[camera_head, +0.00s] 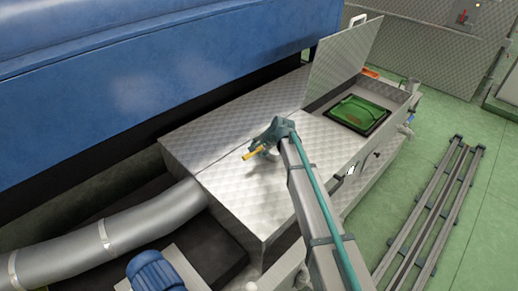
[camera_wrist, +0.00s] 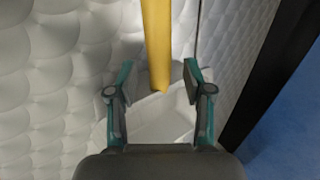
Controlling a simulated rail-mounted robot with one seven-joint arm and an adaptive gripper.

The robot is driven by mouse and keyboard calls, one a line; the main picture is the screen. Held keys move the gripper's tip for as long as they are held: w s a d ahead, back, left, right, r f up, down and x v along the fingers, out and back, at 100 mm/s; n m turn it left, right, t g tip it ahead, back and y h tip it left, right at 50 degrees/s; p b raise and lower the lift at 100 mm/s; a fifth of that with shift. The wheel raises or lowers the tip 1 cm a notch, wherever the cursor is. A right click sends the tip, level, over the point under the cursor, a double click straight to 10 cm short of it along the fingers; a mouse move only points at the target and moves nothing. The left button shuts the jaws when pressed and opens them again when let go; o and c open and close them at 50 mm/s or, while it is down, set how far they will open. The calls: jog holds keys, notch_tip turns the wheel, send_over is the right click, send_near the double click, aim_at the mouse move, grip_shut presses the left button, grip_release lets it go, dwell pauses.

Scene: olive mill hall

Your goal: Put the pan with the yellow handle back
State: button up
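The yellow handle (camera_head: 253,153) shows just left of my gripper, above the patterned metal cover. In the wrist view the yellow handle (camera_wrist: 157,40) runs from the top edge down, and its end lies between the fingertips or just beyond them. My gripper (camera_head: 268,143) is at the handle in the head view. In the wrist view my gripper (camera_wrist: 155,82) is open, with a gap on both sides of the handle. I cannot make out the pan's body in either view.
The metal cover (camera_head: 235,190) is wide and mostly bare. To the right, a raised lid (camera_head: 342,60) stands over an open bay holding a dark-rimmed green tray-like thing (camera_head: 357,114). A blue machine (camera_head: 150,80) fills the back left. A grey pipe (camera_head: 150,222) runs at lower left.

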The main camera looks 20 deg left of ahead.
jog(key=shift+r, duration=0.1)
jog(key=v, duration=1.2)
dwell(0.4)
